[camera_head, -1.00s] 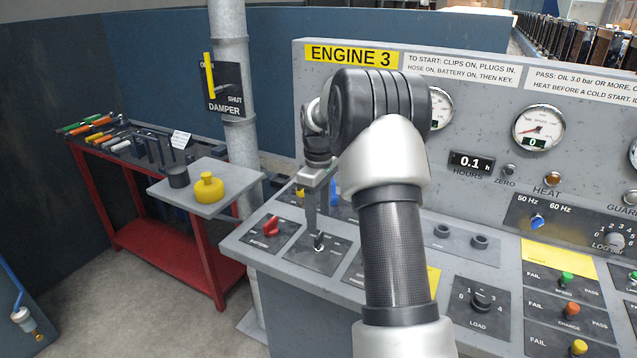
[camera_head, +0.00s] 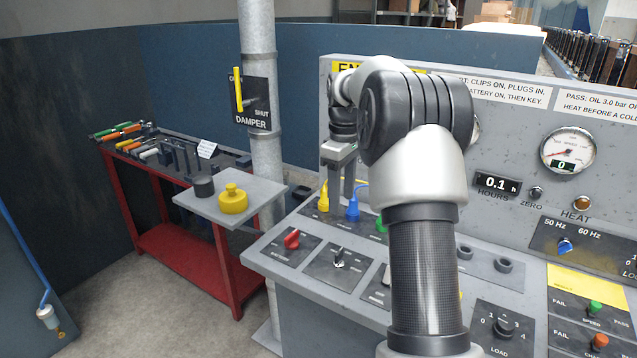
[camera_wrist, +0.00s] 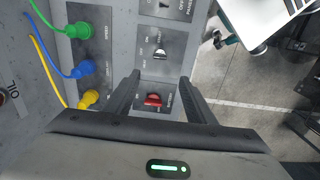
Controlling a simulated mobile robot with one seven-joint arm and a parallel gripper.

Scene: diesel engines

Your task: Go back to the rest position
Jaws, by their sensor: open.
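My gripper (camera_head: 341,203) hangs pointing down above the sloped desk of the Engine 3 console, open and empty. In the wrist view its two fingers (camera_wrist: 160,95) stand apart, with the red battery switch (camera_wrist: 153,99) seen between them, farther below. In the head view the red battery switch (camera_head: 291,239) and a silver key-like switch (camera_head: 339,257) lie on the desk in front of the gripper. Nothing is held. My arm hides part of the console's label and desk.
Yellow (camera_head: 323,198) and blue (camera_head: 353,207) plugs with cables sit close behind the gripper. A grey shelf with a yellow object (camera_head: 233,200) juts out at left, near the damper pipe (camera_head: 259,60). A red tool bench (camera_head: 180,250) stands behind. Floor at lower left is clear.

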